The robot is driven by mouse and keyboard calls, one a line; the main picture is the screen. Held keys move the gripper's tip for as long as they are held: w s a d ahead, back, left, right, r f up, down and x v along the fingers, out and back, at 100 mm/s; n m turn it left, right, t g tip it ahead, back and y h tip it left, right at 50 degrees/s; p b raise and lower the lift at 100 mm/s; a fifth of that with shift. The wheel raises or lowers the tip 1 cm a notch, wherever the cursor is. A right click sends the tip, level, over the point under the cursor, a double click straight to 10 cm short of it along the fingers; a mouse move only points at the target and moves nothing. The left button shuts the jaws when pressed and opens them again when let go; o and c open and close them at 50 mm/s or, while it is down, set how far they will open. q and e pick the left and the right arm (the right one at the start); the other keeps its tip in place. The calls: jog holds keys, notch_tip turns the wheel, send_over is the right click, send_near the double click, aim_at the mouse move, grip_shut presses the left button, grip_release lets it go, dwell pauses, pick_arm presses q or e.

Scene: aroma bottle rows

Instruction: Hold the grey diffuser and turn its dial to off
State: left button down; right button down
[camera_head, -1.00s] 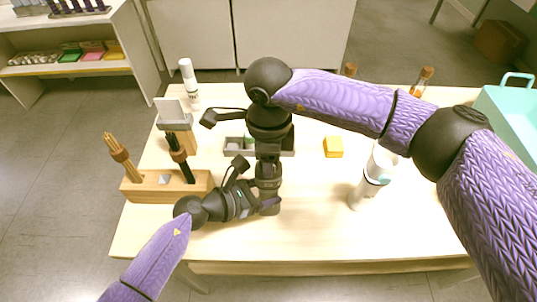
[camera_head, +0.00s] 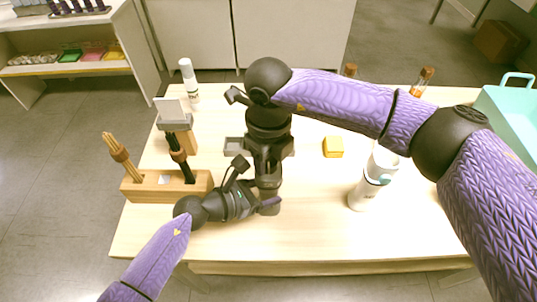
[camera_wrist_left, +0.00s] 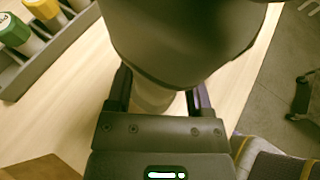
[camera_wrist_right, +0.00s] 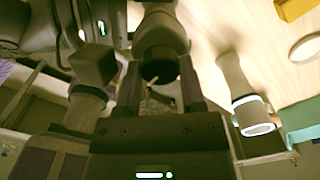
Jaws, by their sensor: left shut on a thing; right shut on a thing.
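The grey diffuser (camera_head: 269,208) stands upright near the front middle of the table, mostly hidden by my grippers in the head view. My left gripper (camera_head: 262,203) is shut around its body from the left. In the left wrist view the diffuser (camera_wrist_left: 185,40) rises large between the two fingers (camera_wrist_left: 160,95). My right gripper (camera_head: 267,160) points down from above and is shut on the diffuser's top, where the dial is. In the right wrist view the dark top (camera_wrist_right: 158,70) sits between the fingers; the dial's marking cannot be read.
A white diffuser (camera_head: 368,185) stands to the right, beneath my right arm. A yellow block (camera_head: 333,147) and a grey tray (camera_head: 234,147) lie behind. A wooden holder (camera_head: 150,188) with sticks is at left; a teal crate (camera_head: 510,118) is at far right. The front right table is clear.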

aim_at(269, 160)
jog(key=shift+m, duration=0.4)
jog(key=shift+c, duration=0.9)
grip_release()
notch_tip(269, 160, up, 12)
